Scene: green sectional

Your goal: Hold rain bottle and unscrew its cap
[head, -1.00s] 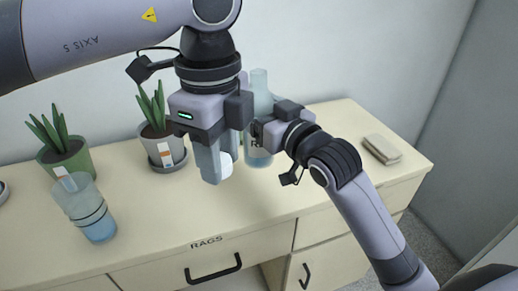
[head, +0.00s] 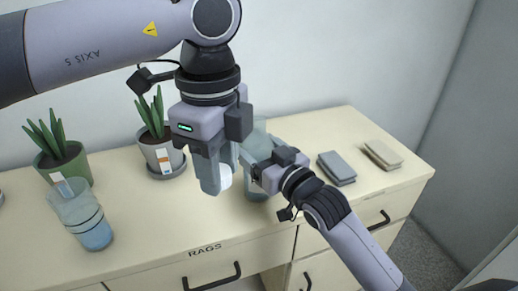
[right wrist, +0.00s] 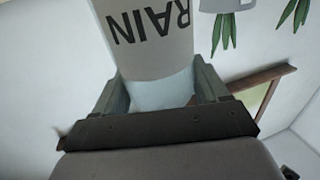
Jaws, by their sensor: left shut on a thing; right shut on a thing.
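The rain bottle (head: 257,191) is pale, translucent and bluish in the head view, partly hidden behind my grippers. In the right wrist view the bottle (right wrist: 150,35) shows the word RAIN upside down. My right gripper (right wrist: 158,95) is shut on it, one finger on each side; it also shows in the head view (head: 248,168). My left gripper (head: 216,186) points down just left of the bottle and is shut on a small white piece, apparently the cap (head: 224,179). The cap looks apart from the bottle. The bottle's neck is hard to make out.
A cream cabinet (head: 150,222) with a RAGS drawer stands below. The front middle of the top is clear.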

